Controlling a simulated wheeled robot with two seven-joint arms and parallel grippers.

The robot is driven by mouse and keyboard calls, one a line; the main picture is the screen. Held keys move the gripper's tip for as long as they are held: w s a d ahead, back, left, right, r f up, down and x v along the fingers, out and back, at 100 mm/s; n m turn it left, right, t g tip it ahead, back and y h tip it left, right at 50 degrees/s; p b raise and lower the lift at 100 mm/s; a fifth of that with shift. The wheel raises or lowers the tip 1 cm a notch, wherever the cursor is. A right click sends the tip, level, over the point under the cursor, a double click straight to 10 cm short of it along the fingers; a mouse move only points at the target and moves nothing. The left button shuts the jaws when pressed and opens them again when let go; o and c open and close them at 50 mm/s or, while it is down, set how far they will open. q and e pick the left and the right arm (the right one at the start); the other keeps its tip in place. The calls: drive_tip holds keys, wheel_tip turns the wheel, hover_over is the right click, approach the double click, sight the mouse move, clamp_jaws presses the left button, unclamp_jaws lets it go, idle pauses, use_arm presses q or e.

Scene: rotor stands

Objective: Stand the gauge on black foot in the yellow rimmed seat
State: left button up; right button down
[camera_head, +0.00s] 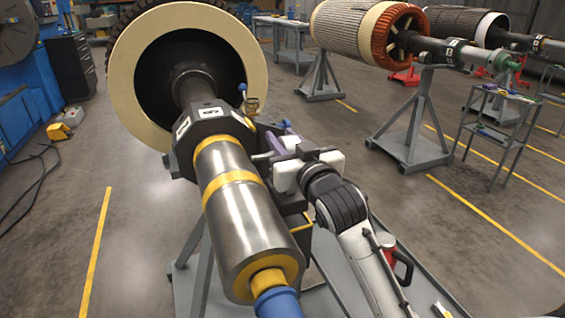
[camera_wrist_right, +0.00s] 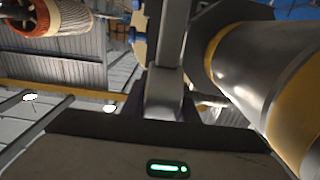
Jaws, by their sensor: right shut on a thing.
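My right gripper (camera_head: 274,147) reaches in from the lower right, beside the steel rotor shaft (camera_head: 242,215), and is shut on the gauge. The gauge (camera_head: 252,106) shows as a small brass-coloured part with a blue knob, just beyond the fingers. Its black foot is hard to separate from the dark parts around it. A yellow edge (camera_head: 308,220) shows on a dark block below the gripper; I cannot tell whether it is the seat's rim. In the right wrist view a grey finger (camera_wrist_right: 165,85) stands in the middle, left of the shaft (camera_wrist_right: 260,75). My left gripper is out of view.
A large rotor with a cream end ring (camera_head: 138,100) stands behind the shaft. A grey stand (camera_head: 186,270) is under it. A red object (camera_head: 388,262) is beside my right forearm. Other rotors on stands and a small trolley (camera_head: 497,128) are at the right, with open floor between.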

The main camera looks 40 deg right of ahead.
drive_tip(key=shift+f+b, duration=0.3)
drive_tip(key=shift+f, duration=1.45)
drive_tip(key=c, duration=1.8)
unclamp_jaws()
drive_tip(key=shift+f, duration=0.35)
drive_tip(key=o, duration=0.4)
drive_tip(key=shift+r, duration=0.15)
drive_tip(key=v, duration=1.2)
